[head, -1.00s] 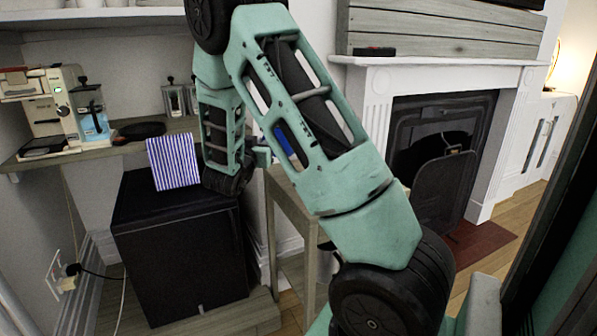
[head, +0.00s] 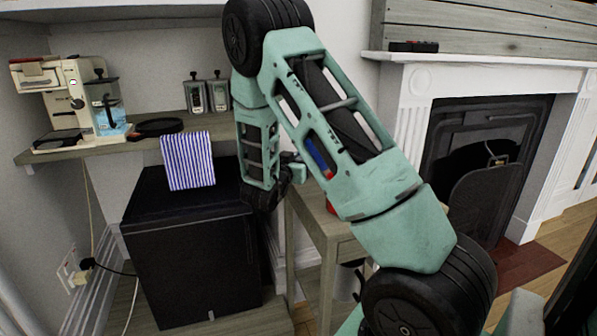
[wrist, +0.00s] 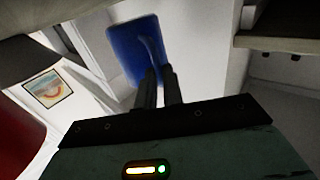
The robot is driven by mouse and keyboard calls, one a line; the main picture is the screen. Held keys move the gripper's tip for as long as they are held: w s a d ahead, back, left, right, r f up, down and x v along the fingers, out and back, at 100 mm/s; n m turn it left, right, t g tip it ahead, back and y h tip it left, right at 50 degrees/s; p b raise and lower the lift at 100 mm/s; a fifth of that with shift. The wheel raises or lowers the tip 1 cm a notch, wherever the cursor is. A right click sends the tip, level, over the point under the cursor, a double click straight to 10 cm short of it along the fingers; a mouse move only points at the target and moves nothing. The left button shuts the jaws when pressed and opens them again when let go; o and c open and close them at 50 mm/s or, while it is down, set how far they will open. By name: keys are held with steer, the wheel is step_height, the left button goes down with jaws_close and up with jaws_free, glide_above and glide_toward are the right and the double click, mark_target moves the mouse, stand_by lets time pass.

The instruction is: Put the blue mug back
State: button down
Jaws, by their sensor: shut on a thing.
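The blue mug (wrist: 128,42) is in the wrist view, beyond the fingertips, with its handle side toward me. My gripper (wrist: 158,82) is shut on the mug at its handle, and the mug is held up in the air. In the head view my arm hides most of the gripper. A blue patch (head: 318,157) shows through a slot in my arm near the wrist; it looks like the mug, but I cannot be sure.
A wooden shelf (head: 95,150) holds a coffee machine (head: 88,98), a dark pan (head: 158,127) and two canisters. A striped cloth (head: 188,160) hangs on a black cabinet (head: 190,265). A small wooden table (head: 325,235) stands behind my arm. A fireplace (head: 490,150) is at right.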

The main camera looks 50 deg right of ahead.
step_height(320, 180, down, 3)
steer(key=shift+f+b, duration=0.1)
steer(key=shift+b, duration=0.2)
steer(key=c, duration=1.5)
jaws_free()
steer(key=shift+c, duration=0.2)
steer(key=p+v, duration=0.1)
steer(key=v, duration=1.1)
